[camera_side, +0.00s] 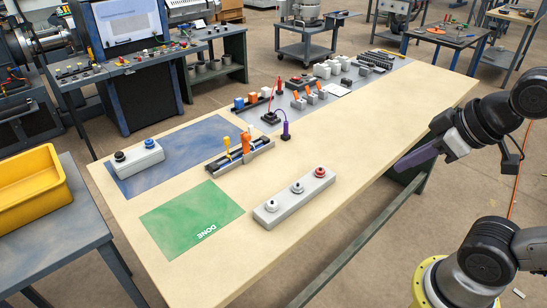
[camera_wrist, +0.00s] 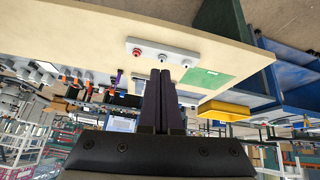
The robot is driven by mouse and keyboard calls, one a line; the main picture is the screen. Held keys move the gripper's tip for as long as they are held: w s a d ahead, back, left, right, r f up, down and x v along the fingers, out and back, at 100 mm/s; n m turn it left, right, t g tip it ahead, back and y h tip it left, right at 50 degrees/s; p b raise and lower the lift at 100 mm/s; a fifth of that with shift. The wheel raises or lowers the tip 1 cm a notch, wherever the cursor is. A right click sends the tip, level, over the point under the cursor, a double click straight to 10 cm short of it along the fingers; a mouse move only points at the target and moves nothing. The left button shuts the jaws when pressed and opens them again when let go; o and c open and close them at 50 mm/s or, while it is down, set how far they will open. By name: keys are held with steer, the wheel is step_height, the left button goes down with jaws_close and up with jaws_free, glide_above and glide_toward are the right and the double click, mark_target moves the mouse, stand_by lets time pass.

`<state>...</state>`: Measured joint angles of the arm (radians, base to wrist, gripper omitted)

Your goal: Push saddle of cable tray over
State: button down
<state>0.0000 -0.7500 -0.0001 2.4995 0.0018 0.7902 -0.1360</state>
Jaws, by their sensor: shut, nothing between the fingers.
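What appears to be the cable tray (camera_side: 226,164), a long dark and grey assembly, lies at the right edge of the blue mat. An orange upright piece (camera_side: 246,143), perhaps the saddle, stands on it, with a yellow-topped piece (camera_side: 227,145) to its left. I cannot tell for certain which part is the saddle. My gripper (camera_side: 402,166) has long dark purple fingers, pressed together and empty. It hangs in the air off the right edge of the table, well apart from the tray. The closed fingers also show in the wrist view (camera_wrist: 161,76), which looks across the tilted table.
A grey box with three buttons (camera_side: 295,196) stands between my gripper and the tray. A purple upright piece (camera_side: 285,131) stands behind the tray. A green DONE mat (camera_side: 180,225) and a two-button box (camera_side: 139,158) lie left. Several small parts fill the table's back.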

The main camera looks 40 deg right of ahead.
mark_target(249, 138)
steer(key=w+r+n+t, duration=0.5)
steer(key=w, duration=0.6)
steer(key=w+r+n+t, duration=0.4)
steer(key=w+n+t, duration=0.15)
steer(key=w, duration=0.55)
steer(key=w+a+f+n, duration=0.1)
steer(key=f+n, duration=0.1)
steer(key=f, duration=0.5)
steer(key=w+f+n, duration=0.1)
steer(key=f+n, duration=0.1)
steer(key=f, duration=0.6)
steer(key=w+a+f+n+g, duration=0.1)
steer(key=f+n, duration=0.1)
steer(key=f, duration=0.5)
steer(key=shift+w+a+f, duration=0.3)
steer(key=shift+w+f, duration=0.1)
steer(key=w, duration=0.4)
steer(key=w+f, duration=0.1)
steer(key=w, duration=0.9)
steer(key=shift+f, duration=0.35)
steer(key=shift+r, duration=0.1)
